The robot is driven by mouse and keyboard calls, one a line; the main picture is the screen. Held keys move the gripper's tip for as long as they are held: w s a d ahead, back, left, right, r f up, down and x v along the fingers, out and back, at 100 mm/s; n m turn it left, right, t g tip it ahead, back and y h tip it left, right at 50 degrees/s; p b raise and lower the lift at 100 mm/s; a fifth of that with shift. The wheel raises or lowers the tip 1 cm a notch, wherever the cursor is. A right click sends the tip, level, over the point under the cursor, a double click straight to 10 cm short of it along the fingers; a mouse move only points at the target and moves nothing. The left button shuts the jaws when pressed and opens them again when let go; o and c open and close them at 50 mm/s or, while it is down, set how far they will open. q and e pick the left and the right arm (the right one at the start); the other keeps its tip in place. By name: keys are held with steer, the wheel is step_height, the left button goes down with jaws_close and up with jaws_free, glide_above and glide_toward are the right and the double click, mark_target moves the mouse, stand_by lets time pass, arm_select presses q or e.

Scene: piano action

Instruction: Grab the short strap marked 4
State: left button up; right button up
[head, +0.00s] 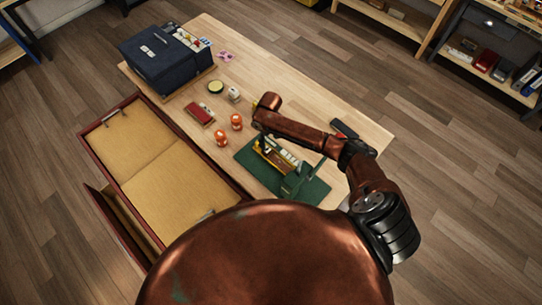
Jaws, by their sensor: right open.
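The piano action (279,152), with pale and yellow parts in a row, sits on a green mat (246,159) on the wooden table. A green upright frame part (301,181) stands at its near right. I cannot make out the strap marked 4 or any number at this size. My right arm (305,132) reaches over the table and passes above the far edge of the action, hiding part of it. My right gripper is open; its fingertips are hard to make out against the arm. My left gripper is not in view.
Two orange jars (222,138) and a red case (200,113) are left of the mat. A round tin (215,86), a small pale object (234,94) and a navy box (152,66) stand farther back. A tan-lined open case (133,146) is at left.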

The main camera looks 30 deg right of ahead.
mark_target(270, 155)
steer(key=f, duration=0.1)
steer(key=s+f, duration=0.1)
steer(key=f, duration=0.1)
steer(key=shift+s+a+f, duration=0.1)
steer(key=shift+s+a, duration=0.1)
steer(key=shift+a, duration=0.2)
steer(key=f, duration=0.3)
steer(key=f+p, duration=0.1)
steer(key=f, duration=0.1)
steer(key=shift+d+f, duration=0.25)
steer(key=shift+f, duration=0.05)
steer(key=shift+c, duration=0.3)
